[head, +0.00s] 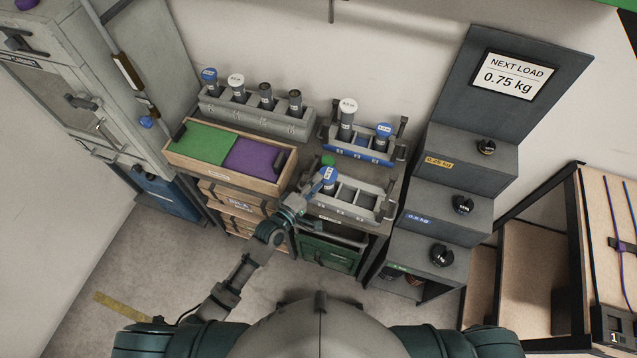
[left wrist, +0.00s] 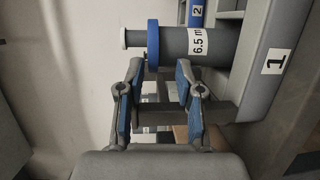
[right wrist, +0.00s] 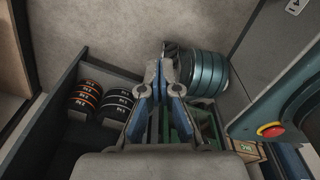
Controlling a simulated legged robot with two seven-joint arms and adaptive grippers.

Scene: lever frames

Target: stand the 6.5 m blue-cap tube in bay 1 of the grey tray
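The 6.5 m blue-cap tube (head: 328,180) stands in the leftmost bay of the grey tray (head: 378,213). In the left wrist view the tube (left wrist: 205,43) lies sideways in the picture, its label readable, beside the tray wall (left wrist: 262,95) marked 1. Its lower end is hidden in the tray. My left gripper (head: 304,194) is at the tray's left end. In the left wrist view its fingers (left wrist: 160,68) are spread apart with nothing gripped, tips close to the cap and body; contact cannot be told. My right gripper (right wrist: 163,66) is shut and empty, low near an open-topped compartment.
A blue tray (head: 362,152) holding two tubes stands behind. A grey rack (head: 255,119) with several tubes is at the back left, behind a green-and-purple box (head: 224,182). Stepped shelves (head: 445,205) with weights stand right. The grey tray's other bays look empty.

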